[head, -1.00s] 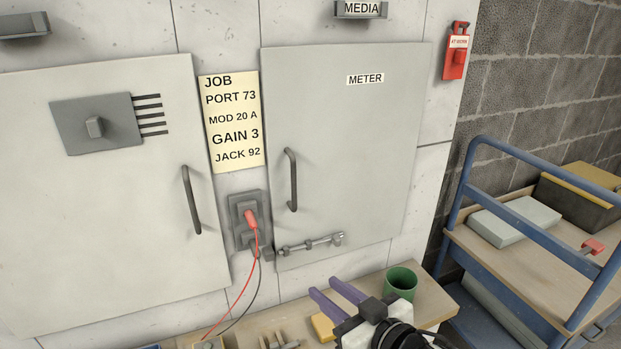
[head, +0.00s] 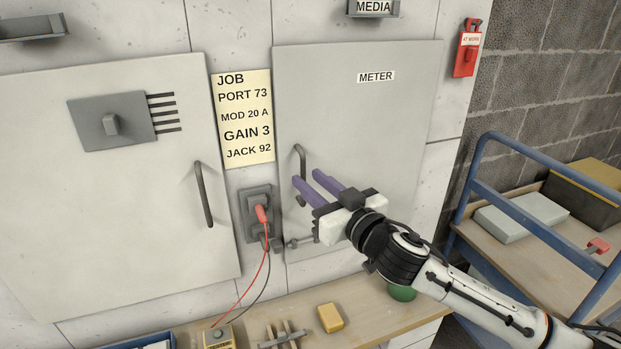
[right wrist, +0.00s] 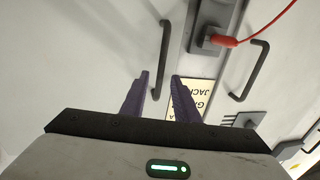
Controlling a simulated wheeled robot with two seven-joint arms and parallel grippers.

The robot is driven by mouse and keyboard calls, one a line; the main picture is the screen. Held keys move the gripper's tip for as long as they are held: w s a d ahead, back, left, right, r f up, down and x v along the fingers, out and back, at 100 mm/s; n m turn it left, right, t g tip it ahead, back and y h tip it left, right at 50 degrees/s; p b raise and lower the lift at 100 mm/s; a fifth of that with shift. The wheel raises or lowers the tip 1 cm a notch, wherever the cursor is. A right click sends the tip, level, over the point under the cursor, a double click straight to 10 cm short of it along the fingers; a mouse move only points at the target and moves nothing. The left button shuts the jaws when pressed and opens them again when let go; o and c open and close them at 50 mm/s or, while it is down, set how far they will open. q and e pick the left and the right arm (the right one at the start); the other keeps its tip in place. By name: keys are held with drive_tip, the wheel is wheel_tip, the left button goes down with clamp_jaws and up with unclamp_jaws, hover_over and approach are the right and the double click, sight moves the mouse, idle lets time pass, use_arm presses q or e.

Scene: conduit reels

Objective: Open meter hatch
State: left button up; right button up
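The meter hatch (head: 400,130) is a grey-white door labelled METER, and it looks shut. Its dark bar handle (head: 300,165) is upright near the door's left edge; it also shows in the right wrist view (right wrist: 164,50). My left gripper is not in view.
A second cabinet door (head: 110,200) is at the left. A socket (head: 257,215) with a red plug and cable sits between the doors. Below is a wooden bench (head: 365,305) with a yellow block (head: 330,317) and green cup (head: 402,292). A blue cart (head: 470,185) stands at right.

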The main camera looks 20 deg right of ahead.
drive_tip(key=shift+w+a, duration=0.1)
drive_tip(key=shift+w, duration=0.35)
drive_tip(key=shift+c, duration=0.3)
clamp_jaws()
drive_tip(key=shift+s, duration=0.15)
